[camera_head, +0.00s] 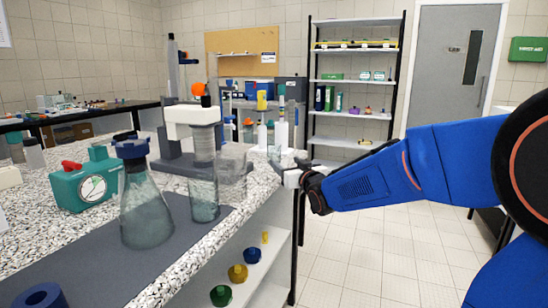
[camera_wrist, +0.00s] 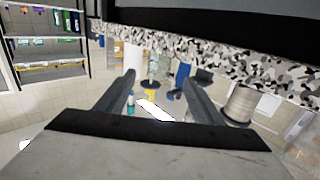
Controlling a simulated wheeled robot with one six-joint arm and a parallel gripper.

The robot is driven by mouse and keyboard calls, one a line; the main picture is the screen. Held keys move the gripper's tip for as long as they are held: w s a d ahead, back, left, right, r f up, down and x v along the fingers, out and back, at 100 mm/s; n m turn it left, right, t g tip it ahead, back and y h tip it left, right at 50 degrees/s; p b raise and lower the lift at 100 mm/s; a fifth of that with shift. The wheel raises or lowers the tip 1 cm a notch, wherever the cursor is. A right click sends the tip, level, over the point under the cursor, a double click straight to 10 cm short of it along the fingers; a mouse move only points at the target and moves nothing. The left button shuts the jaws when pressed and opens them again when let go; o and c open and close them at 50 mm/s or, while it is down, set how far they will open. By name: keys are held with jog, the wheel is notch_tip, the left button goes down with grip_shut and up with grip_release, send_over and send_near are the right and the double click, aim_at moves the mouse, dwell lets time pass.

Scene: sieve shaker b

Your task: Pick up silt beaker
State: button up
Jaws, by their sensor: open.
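A clear glass-like cylinder (camera_head: 204,193) stands on the dark mat, below a white-headed apparatus (camera_head: 192,115). A pale translucent vessel (camera_head: 233,163) is right behind it. I cannot tell which of these, if either, is the silt beaker. My gripper (camera_head: 283,162) is at the counter's right edge, to the right of and apart from both vessels. In the wrist view my open gripper (camera_wrist: 158,76) has two dark fingers spread with nothing held between them. Small blurred clear, yellow and blue items show beyond the gap.
A conical flask with a blue cap (camera_head: 147,205) stands left of the cylinder. A teal gauge unit (camera_head: 88,182) is farther left. The speckled counter (camera_head: 178,276) has an under-shelf with coloured caps (camera_head: 238,273). The tiled floor (camera_head: 370,262) is open at right.

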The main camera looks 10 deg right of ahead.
aim_at(277, 154)
jog(key=w, duration=0.4)
jog(key=w+a, duration=0.1)
jog(key=w, duration=0.7)
jog(key=shift+w+a+r, duration=0.1)
jog(key=shift+a, duration=0.25)
jog(key=c, duration=1.1)
